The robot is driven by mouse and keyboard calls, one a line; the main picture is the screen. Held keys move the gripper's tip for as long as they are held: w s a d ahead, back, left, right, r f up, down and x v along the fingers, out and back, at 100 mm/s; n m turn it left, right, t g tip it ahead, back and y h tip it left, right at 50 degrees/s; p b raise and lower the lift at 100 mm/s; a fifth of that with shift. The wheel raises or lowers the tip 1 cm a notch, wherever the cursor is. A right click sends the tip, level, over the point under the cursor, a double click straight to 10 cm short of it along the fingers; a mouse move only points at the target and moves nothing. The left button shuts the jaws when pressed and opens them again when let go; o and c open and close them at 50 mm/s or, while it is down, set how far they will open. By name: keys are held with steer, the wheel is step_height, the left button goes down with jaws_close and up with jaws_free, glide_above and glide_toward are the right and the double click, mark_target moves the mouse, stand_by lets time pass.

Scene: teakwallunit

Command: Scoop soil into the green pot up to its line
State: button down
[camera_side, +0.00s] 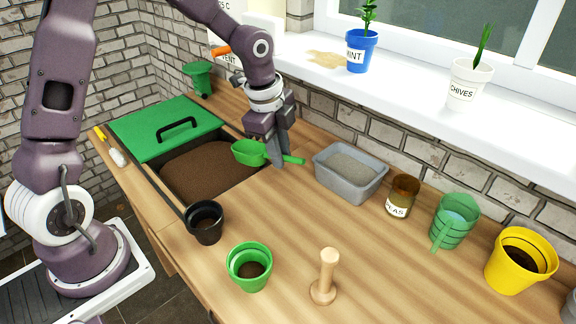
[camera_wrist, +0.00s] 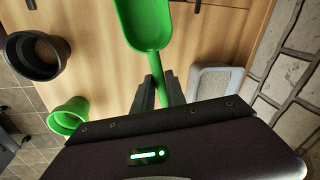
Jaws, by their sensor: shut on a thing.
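My gripper (camera_side: 277,151) is shut on the handle of a green scoop (camera_side: 249,152), held over the right edge of the soil bin. In the wrist view the scoop (camera_wrist: 146,22) points away from the fingers (camera_wrist: 158,92), and its visible bowl looks empty. The soil bin (camera_side: 178,203) is sunk in the bench and holds dark brown soil (camera_side: 208,170). The green pot (camera_side: 238,268) stands upright at the front of the bench with some dark soil low inside. It also shows in the wrist view (camera_wrist: 67,117). Its line cannot be made out.
A green lid (camera_side: 150,131) with a black handle covers the bin's back part.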

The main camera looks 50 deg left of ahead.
steer(key=a+n+t+h, duration=0.1)
steer(key=a+n, duration=0.3)
steer(key=a, duration=1.1)
steer(key=s+a+f+y, duration=0.15)
steer(key=a+f, duration=0.25)
steer(key=f, duration=1)
step_height(320, 180, up, 10)
steer(key=d+g+y, duration=0.1)
steer(key=d, duration=0.1)
steer(key=shift+w+d, duration=0.15)
steer(key=shift+w, duration=0.2)
